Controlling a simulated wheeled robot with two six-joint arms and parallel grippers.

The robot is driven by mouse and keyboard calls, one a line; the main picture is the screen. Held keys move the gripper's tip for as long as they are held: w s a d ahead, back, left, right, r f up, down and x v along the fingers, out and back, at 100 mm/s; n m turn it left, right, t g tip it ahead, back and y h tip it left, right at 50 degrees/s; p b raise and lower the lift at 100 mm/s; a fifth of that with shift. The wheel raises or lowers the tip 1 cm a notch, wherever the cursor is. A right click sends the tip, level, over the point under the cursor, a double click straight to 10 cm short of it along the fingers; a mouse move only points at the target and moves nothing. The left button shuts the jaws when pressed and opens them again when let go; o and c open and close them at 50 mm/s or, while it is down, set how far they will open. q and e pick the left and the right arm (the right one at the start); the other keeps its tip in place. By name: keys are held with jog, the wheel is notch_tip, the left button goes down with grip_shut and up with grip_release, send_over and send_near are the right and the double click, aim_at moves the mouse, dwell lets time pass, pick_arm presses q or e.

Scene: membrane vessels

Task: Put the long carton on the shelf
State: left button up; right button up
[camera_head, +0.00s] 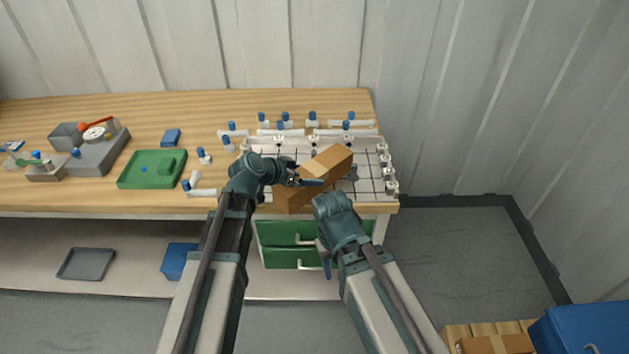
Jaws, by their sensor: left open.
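The long brown carton (330,163) is at the right end of the workbench, lying at a slant over a white gridded rack. A darker brown part shows below it; I cannot tell whether it is the same carton. My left gripper (308,182) is open at the carton's near side, its fingers overlapping it in the picture; contact cannot be told. My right gripper (325,264) hangs lower, in front of the green drawers, apart from the carton; its jaws are unclear. A pale shelf (130,285) runs under the bench at the left.
The gridded rack (372,187) has white fittings around it and several blue-capped vessels behind. A green tray (130,180) and grey boxes stand left on the bench. The shelf holds a dark tray (86,264) and blue bin (178,262). Green drawers (280,233) sit below the carton.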

aim_at(315, 168)
pick_arm(q)
jog(key=shift+d, duration=0.1)
jog(key=b+x, duration=0.3)
jog(key=x, duration=0.2)
jog(key=shift+w+f, duration=0.1)
jog(key=shift+w, duration=0.05)
jog(key=shift+c, duration=0.4)
grip_shut()
notch_tip(315, 168, up, 10)
jog(key=p, duration=1)
